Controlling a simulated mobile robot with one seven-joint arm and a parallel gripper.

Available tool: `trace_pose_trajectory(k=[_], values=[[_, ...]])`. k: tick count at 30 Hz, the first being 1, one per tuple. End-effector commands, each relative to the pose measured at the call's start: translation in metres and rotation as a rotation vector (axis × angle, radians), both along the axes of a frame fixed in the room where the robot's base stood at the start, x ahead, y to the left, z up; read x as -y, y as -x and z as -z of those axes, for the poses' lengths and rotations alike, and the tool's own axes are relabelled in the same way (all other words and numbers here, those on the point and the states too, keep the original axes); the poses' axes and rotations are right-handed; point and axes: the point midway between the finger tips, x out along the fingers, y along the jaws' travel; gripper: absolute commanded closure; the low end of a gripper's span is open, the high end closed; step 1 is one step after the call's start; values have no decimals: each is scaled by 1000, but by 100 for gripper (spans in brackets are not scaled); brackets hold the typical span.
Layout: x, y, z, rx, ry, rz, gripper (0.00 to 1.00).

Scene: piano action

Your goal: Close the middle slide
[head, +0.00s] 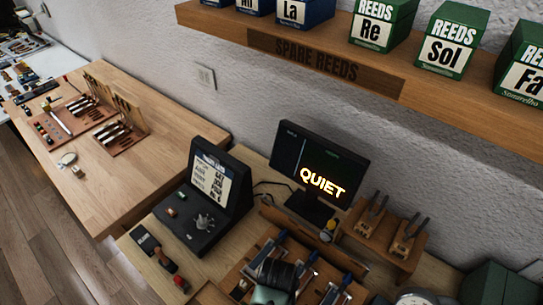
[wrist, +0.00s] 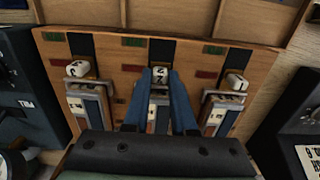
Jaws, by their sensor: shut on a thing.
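Three slides stand side by side on a wooden panel (wrist: 108,53) in the wrist view, each with a pale numbered knob and a dark strip above it. The middle slide's knob (wrist: 160,72) is between the two blue fingers of my gripper (wrist: 161,76), which is shut on it. The left slide's knob (wrist: 77,69) and the right slide's knob (wrist: 236,82) are free to either side. All three knobs sit about level with the red labels, below the green ones. The fingers and dark palm hide the lower middle slide. In the head view, my gripper partly covers the panel.
A dark unit (wrist: 22,100) stands close on the left and another (wrist: 300,120) on the right. In the head view, a screen reading QUIET (head: 322,182) stands behind the panel, beside a black display box (head: 205,205). A shelf (head: 470,115) with reed boxes hangs above.

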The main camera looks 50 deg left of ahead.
Motion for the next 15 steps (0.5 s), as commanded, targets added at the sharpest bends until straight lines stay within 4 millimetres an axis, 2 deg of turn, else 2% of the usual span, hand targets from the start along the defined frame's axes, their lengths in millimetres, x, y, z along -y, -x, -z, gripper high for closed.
trace_pose_trajectory(k=[3, 4, 9, 15], values=[[-1, -5, -2, 14, -4, 3, 100], [-1, -5, -2, 15, -5, 3, 74], [-1, -4, -2, 12, -4, 3, 45], [0, -3, -1, 9, -3, 2, 45]])
